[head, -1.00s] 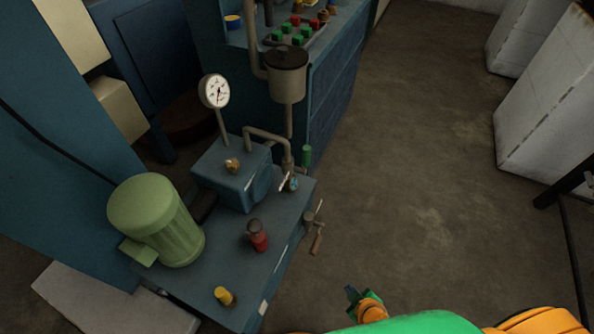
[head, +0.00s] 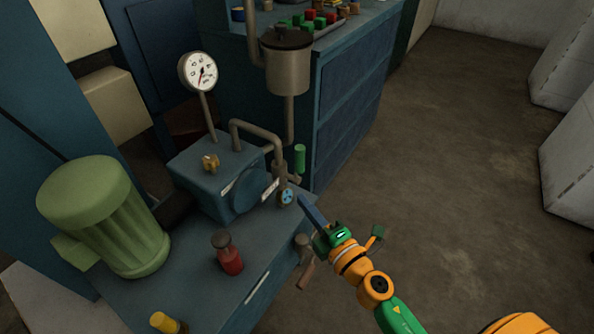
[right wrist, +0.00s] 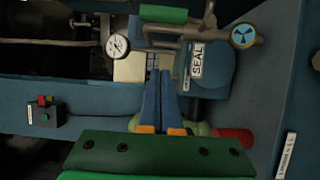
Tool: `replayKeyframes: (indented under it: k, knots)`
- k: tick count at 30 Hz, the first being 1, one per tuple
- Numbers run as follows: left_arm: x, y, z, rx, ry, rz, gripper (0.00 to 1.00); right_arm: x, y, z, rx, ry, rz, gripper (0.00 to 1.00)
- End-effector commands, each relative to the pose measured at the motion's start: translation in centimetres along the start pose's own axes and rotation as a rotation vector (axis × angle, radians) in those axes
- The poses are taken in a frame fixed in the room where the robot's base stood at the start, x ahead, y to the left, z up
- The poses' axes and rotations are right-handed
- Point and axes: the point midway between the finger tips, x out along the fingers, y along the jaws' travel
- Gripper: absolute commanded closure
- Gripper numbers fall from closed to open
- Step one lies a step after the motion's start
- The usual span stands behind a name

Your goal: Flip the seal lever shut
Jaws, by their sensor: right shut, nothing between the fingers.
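A lever with a green handle (head: 300,157) stands upright on the valve at the end of the grey pipe. A green bar in the right wrist view (right wrist: 163,14) looks like the same handle. A plate reading SEAL (right wrist: 197,60) is on the blue pump housing (head: 215,178), close to a round blue-and-white disc (head: 286,196). My right gripper (head: 304,200) is shut and empty, just right of the disc and below the green handle, with a gap to the handle. It also shows in the right wrist view (right wrist: 160,72). My left gripper is out of view.
A brown-handled tap (head: 306,268) sticks out from the bench edge below my gripper. A dial gauge (head: 198,72), a red-bodied fitting (head: 228,255) and a green motor (head: 105,215) stand around the pump. A grey pot (head: 287,65) hangs above.

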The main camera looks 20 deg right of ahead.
Motion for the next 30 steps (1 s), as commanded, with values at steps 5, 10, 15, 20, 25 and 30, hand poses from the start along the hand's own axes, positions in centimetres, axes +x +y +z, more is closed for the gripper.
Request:
replayKeyframes:
  k: [5,10,15,20,25,30]
  knots:
    - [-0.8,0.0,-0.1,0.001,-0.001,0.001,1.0,3.8,0.3,0.1,-0.001,-0.001,0.003,1.0]
    - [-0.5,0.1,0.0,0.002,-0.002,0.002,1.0,7.5,0.1,0.1,0.0,-0.002,0.003,1.0]
    - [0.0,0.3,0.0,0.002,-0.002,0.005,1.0,9.3,-0.1,1.8,-0.003,-0.002,-0.001,1.0]
    - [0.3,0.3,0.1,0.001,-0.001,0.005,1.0,9.7,-0.1,3.5,-0.001,-0.001,-0.001,1.0]
    - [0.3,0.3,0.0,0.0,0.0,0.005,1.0,9.8,0.0,4.0,0.0,-0.001,0.0,1.0]
    - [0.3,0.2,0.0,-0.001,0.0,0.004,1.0,9.7,0.0,3.9,0.001,-0.001,0.0,1.0]
